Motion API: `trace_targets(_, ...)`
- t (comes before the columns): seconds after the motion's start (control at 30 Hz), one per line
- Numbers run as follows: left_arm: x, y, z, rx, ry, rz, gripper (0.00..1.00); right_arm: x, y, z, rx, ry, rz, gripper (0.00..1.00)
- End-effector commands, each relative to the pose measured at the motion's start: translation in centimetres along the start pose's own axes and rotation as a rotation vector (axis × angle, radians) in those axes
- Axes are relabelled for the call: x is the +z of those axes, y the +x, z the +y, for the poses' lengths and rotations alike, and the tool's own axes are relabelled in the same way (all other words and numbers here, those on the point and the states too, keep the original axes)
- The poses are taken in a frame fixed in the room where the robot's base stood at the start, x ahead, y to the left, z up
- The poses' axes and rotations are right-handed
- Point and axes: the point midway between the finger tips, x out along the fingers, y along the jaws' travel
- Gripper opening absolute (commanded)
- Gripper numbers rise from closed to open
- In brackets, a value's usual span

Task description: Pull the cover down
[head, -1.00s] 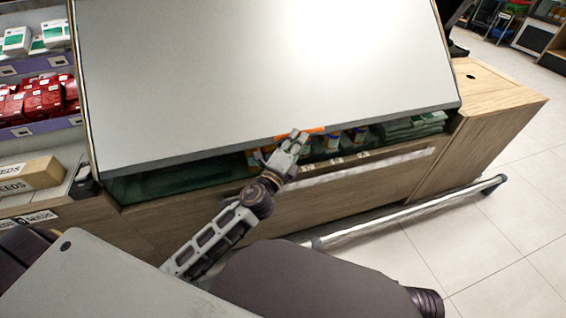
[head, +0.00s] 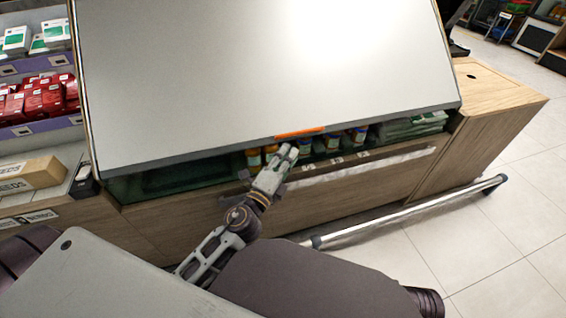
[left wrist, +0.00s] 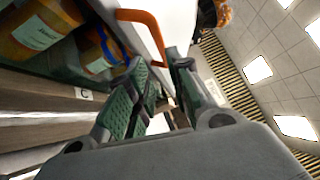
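The cover (head: 260,75) is a large pale grey panel, tilted over the wooden display counter, with its lower edge above the open compartment. An orange handle (head: 300,132) sits on that lower edge; it also shows as an orange loop in the left wrist view (left wrist: 146,20). My left gripper (head: 287,152) is just below and left of the handle, apart from it. In the left wrist view its green-padded fingers (left wrist: 160,75) have a narrow gap with nothing held between them. The handle loop is beyond the fingertips. My right gripper is not in view.
Several jars (head: 333,142) stand in the compartment under the cover; orange ones show close in the left wrist view (left wrist: 38,28). A metal rail (head: 410,212) runs low along the counter (head: 370,185). Shelves with red boxes (head: 40,100) stand at left. The tiled floor at right is clear.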

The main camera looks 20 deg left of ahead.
Motion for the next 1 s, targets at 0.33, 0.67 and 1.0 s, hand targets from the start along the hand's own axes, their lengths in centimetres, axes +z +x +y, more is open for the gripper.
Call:
trace_targets(0.33,-0.1,-1.8,0.0,0.001,-0.002,0.000,0.21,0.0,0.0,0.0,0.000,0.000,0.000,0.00)
trace_targets(0.67,0.0,-2.2,0.0,0.001,0.001,0.000,0.21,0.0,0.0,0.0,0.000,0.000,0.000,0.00)
trace_targets(1.0,0.0,-2.2,0.0,0.001,0.000,0.000,0.21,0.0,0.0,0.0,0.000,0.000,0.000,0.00)
